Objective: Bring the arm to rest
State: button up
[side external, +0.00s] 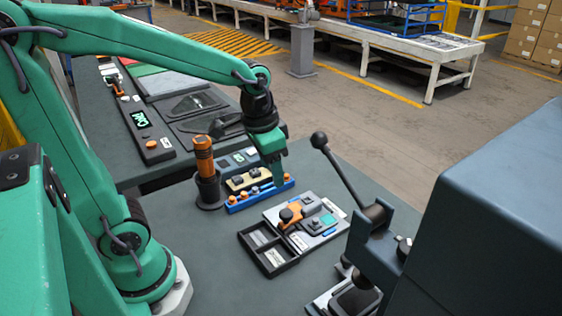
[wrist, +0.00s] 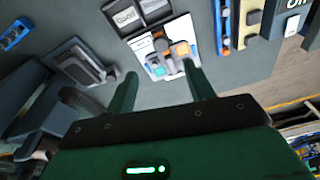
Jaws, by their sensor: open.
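My green arm reaches in from the left in the side view and bends down over the table (side external: 200,260). My gripper (side external: 277,178) points down near the right part of a blue rack with orange knobs (side external: 245,198); whether it touches is hard to tell. In the wrist view my gripper (wrist: 160,69) has its two green fingers apart, with nothing held between them. Beyond the fingertips is a pale fixture plate (wrist: 148,42) with an orange part and a teal block. The same fixture plate (side external: 325,232) shows in the side view.
A black two-part tray (side external: 262,248) lies beside the fixture. An orange-handled tool (side external: 203,155) stands in a dark holder. A lever press (side external: 372,225) with a raised black-knobbed handle stands at right, near a large dark housing (side external: 490,210). Bare table lies in front.

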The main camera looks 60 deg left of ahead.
jog(key=s+r+n+t, duration=0.2)
jog(key=s+r, duration=0.3)
jog(key=s, duration=0.3)
jog(key=shift+a+t, duration=0.15)
jog(key=shift+t, duration=0.65)
